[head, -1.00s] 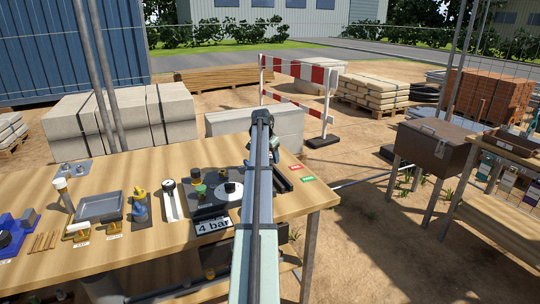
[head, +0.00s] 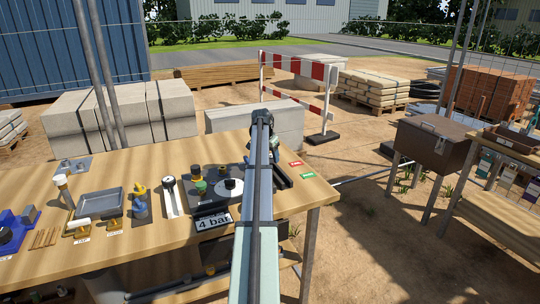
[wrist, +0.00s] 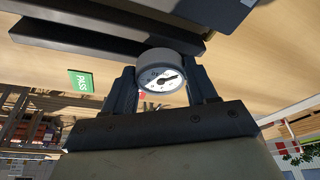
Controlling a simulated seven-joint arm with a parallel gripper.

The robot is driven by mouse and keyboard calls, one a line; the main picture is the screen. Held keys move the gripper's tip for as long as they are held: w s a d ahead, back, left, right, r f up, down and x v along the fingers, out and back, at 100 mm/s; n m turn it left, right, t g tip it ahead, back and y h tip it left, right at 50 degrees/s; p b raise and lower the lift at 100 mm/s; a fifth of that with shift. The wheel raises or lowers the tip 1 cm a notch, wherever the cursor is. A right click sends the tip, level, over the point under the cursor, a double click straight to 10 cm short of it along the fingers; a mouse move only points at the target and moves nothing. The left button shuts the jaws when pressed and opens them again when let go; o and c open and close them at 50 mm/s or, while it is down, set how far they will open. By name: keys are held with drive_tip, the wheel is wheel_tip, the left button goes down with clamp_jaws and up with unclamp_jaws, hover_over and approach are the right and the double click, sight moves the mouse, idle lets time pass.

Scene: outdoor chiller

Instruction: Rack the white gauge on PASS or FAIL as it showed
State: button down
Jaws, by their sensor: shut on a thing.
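My gripper (wrist: 166,92) is shut on the white-faced gauge (wrist: 158,81), with one finger on each side of its round grey body. In the wrist view the dial faces the camera and its dark needle points right; the numbers are too small to read. Dark rack bars (wrist: 90,35) lie just beyond the gauge; I cannot tell whether it touches them. The green PASS label (wrist: 81,81) is left of the gauge. In the head view my arm hides the gauge, and the green label (head: 308,178) and red label (head: 296,164) lie beside the dark rack (head: 283,179).
A "4 bar" sign (head: 213,220) stands at the bench front, before a dark test plate with a white disc (head: 230,187). Bare bench lies right of the labels.

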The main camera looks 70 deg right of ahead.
drive_tip(key=shift+f, duration=0.35)
unclamp_jaws()
idle(0.6)
drive_tip(key=v, duration=0.7)
idle(0.5)
drive_tip(key=v, duration=1.3)
drive_tip(key=shift+w+a+r, duration=0.15)
drive_tip(key=shift+a+r, duration=0.05)
drive_tip(key=shift+r, duration=0.15)
